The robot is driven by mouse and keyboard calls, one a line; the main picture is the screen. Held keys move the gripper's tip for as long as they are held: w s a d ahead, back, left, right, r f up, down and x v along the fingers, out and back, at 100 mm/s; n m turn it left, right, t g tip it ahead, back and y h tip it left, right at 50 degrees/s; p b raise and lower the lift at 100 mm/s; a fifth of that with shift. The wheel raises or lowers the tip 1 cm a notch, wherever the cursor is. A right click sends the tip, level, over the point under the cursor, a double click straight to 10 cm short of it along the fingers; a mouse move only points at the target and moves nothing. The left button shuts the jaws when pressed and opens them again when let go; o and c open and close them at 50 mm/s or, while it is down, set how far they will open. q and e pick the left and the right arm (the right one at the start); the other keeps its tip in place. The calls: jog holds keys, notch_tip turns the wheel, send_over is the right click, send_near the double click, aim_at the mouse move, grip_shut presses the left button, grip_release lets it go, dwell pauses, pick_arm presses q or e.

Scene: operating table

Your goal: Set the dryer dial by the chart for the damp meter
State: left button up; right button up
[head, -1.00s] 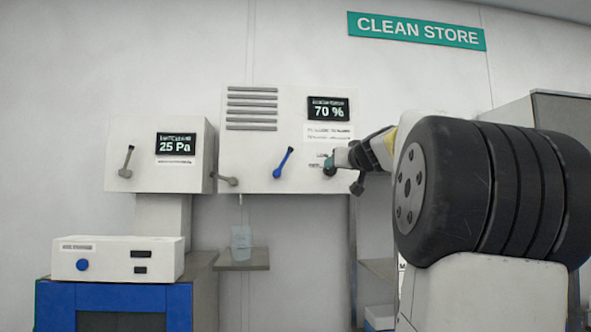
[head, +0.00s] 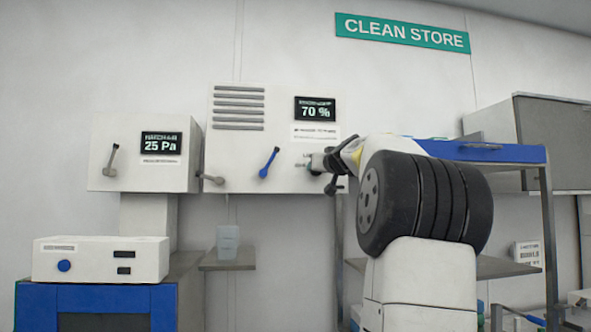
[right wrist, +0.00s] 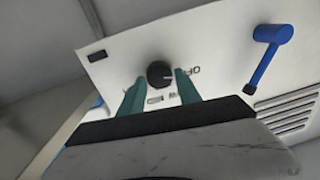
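The white wall unit (head: 225,160) carries a black display reading 70 % (head: 315,109), with its small heading blurred. A white label (head: 316,132) below the display has lines too small to read. My right gripper (head: 318,164) is at the unit's lower right and hides the dial in the head view. In the right wrist view the round black dial (right wrist: 160,74) has a pale pointer line and partly hidden lettering around it. The teal fingers of my right gripper (right wrist: 160,79) stand apart on either side of the dial, with gaps visible. My left gripper is out of view.
A blue lever (head: 269,162) is left of the dial and also shows in the right wrist view (right wrist: 268,52). A box reading 25 Pa (head: 145,180) has a grey lever (head: 111,160). A small shelf (head: 228,262) holds a translucent cup (head: 228,241).

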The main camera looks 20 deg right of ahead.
grip_shut()
jog(key=shift+m, duration=0.4)
jog(key=shift+f+m+h, duration=0.15)
jog(key=shift+m+h, duration=0.1)
jog(key=shift+m, duration=3.1)
jog(key=shift+f+m+h, duration=0.1)
jog(key=shift+m+h, duration=0.1)
jog(key=shift+m, duration=3.1)
jog(key=shift+f+m+h, duration=0.15)
jog(key=shift+m+h, duration=0.1)
jog(key=shift+m, duration=3.1)
jog(key=o, duration=0.5)
grip_release()
jog(key=shift+o, duration=0.2)
